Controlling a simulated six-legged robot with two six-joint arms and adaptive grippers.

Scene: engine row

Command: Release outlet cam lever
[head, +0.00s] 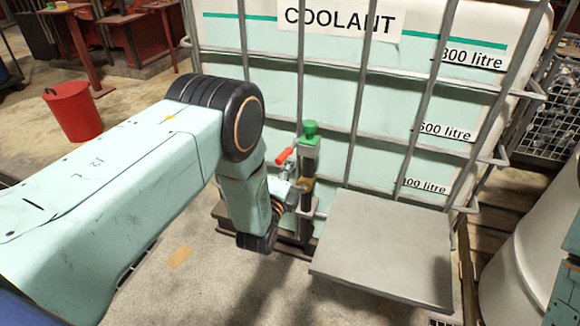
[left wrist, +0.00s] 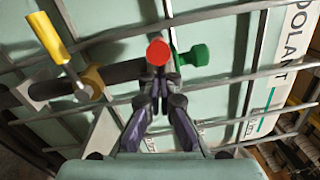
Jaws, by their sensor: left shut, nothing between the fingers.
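The outlet fittings stand at the front of the coolant tank. A red lever end (head: 285,156) and a green knob (head: 310,129) show there in the head view. In the left wrist view the red end (left wrist: 158,52) points at the camera, just beyond my fingertips, with the green knob (left wrist: 194,56) to its right. A yellow lever (left wrist: 54,38) sticks up at the left, near a yellow collar (left wrist: 91,82) on a dark pipe. My left gripper (left wrist: 160,84) is shut and empty, in front of the pipe; I cannot tell if it touches the red end. My right gripper is not in view.
The tank (head: 325,95) has a grey bar cage (head: 428,80) close around the outlet. A grey flat plate (head: 385,245) is right of the outlet. A red bucket (head: 73,112) stands at the far left, and a white drum (head: 520,270) at the right.

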